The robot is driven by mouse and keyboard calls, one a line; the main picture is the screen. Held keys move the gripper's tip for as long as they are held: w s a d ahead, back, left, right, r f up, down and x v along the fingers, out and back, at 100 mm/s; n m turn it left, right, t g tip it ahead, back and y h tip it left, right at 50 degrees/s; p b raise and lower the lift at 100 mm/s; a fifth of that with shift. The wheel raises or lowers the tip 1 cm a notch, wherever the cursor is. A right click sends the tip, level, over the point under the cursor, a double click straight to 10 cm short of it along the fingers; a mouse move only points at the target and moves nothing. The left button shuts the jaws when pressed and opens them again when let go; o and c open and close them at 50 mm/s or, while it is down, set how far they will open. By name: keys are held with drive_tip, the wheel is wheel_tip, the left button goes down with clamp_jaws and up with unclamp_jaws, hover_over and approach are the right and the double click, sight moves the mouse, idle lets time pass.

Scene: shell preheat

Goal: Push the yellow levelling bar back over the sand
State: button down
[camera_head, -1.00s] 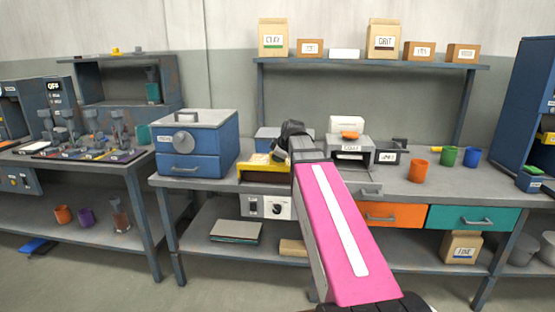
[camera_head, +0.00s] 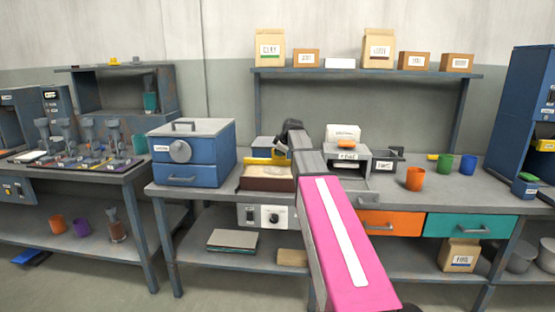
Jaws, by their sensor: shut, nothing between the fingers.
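The yellow levelling bar (camera_head: 279,154) shows as a small yellow piece at the back of the sand tray, partly hidden by my black gripper (camera_head: 283,148). My pink arm covers the area right of the tray.
A blue box oven (camera_head: 192,153) stands left of the tray. A grey machine (camera_head: 347,155) with an orange piece on top is to the right. Orange, green and blue cups (camera_head: 414,179) stand farther right. A shelf (camera_head: 360,72) with bags and boxes hangs above.

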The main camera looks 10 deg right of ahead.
drive_tip(key=shift+w+d, duration=0.2)
drive_tip(key=shift+w, duration=0.5)
drive_tip(key=shift+w+d, duration=0.25)
drive_tip(key=shift+w, duration=0.4)
drive_tip(key=shift+w+d, duration=0.2)
drive_tip(key=shift+w, duration=0.5)
drive_tip(key=shift+r, duration=0.1)
